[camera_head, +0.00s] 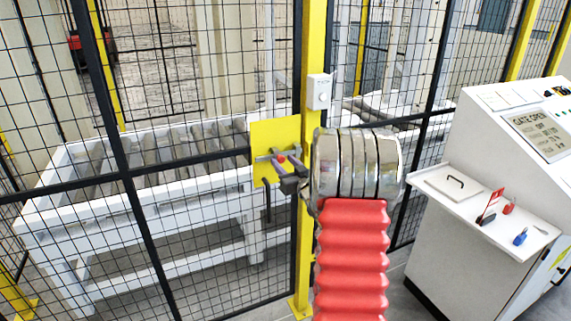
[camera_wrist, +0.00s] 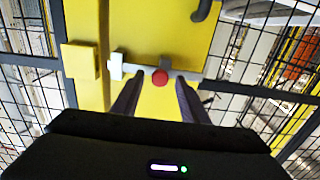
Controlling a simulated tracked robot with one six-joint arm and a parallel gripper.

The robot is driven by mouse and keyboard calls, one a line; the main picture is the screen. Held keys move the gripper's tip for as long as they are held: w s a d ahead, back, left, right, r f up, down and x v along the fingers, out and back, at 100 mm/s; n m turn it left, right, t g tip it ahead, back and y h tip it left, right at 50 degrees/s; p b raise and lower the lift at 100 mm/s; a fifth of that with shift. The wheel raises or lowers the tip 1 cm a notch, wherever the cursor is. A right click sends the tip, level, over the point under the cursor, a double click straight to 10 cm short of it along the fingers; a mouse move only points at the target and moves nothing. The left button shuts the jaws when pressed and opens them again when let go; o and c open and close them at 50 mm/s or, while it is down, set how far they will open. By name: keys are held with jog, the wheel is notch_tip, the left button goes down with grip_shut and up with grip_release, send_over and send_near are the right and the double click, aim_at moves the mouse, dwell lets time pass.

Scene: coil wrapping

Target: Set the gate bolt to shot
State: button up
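The gate bolt is a grey bar with a red knob (camera_wrist: 160,77), lying across a yellow plate (camera_wrist: 172,30) in the wrist view. In the head view the yellow plate (camera_head: 262,134) and red knob (camera_head: 282,159) show left of the yellow post. My gripper (camera_wrist: 159,79) is open, with one dark finger on each side of the knob; I cannot tell whether either touches it. In the head view my gripper (camera_head: 279,161) partly covers the bolt. A pale bracket (camera_wrist: 116,66) sits at the bar's left end, near a yellow block (camera_wrist: 80,60) on the post side.
Black mesh fencing surrounds the gate, with a white roller conveyor (camera_head: 150,165) behind it. A small white box (camera_head: 319,92) is on the yellow post (camera_head: 313,45). A white console (camera_head: 510,150) at right displays "GATE OPEN"; its shelf holds small red and blue items.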

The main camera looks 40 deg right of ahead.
jog(key=shift+c, duration=0.5)
grip_shut()
